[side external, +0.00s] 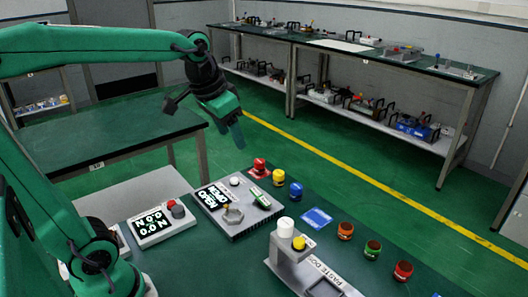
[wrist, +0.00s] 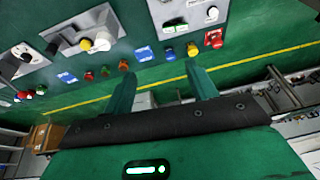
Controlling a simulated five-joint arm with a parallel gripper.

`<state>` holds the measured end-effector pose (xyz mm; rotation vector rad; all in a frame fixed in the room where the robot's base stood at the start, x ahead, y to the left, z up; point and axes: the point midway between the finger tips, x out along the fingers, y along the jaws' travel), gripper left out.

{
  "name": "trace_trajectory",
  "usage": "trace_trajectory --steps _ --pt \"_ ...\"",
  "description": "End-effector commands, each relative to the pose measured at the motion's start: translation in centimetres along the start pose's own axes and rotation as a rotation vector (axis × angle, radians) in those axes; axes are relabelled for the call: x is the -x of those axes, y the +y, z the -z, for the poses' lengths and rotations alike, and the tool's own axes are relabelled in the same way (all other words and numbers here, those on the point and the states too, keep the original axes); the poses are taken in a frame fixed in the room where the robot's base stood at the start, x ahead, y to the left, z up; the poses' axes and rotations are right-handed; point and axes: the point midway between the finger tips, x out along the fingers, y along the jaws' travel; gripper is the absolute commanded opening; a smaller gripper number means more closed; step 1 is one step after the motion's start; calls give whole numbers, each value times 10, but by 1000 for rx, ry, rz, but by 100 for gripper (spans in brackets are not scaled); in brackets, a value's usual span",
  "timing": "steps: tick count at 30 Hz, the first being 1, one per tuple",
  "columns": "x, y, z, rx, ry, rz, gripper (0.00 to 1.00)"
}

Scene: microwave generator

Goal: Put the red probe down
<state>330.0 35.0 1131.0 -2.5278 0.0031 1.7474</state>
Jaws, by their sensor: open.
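The red probe (side external: 260,165), a short red-topped piece, stands on a small red pad at the far edge of the green bench, beside the grey display unit (side external: 236,207). It also shows in the wrist view (wrist: 213,36), at the upper right, on its red pad. My gripper (side external: 235,138) is raised beyond the far side of the bench, up and to the left of the red probe in the side view. In the wrist view its two fingers (wrist: 160,72) are spread apart with nothing between them. The probe is clear of the fingers.
A yellow-topped piece (side external: 278,177) and a blue-topped piece (side external: 296,191) stand close beside the red probe. A blue pad (side external: 316,217), then orange (side external: 345,231), green (side external: 372,249) and red (side external: 403,271) cups follow. A paste dispenser (side external: 287,250) stands nearer the front.

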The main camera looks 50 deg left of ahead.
Motion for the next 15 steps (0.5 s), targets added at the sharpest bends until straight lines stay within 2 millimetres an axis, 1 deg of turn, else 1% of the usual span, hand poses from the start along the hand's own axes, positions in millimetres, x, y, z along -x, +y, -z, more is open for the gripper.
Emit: trace_trajectory --steps 1,5,9,12,15 --pt "3 6 -13 4 14 -2 57" --pt "4 18 -41 18 48 -8 57" --pt "2 28 -72 33 81 -17 57" --pt "-2 35 -90 43 103 -23 57" --pt "-6 38 -103 52 117 -28 57"
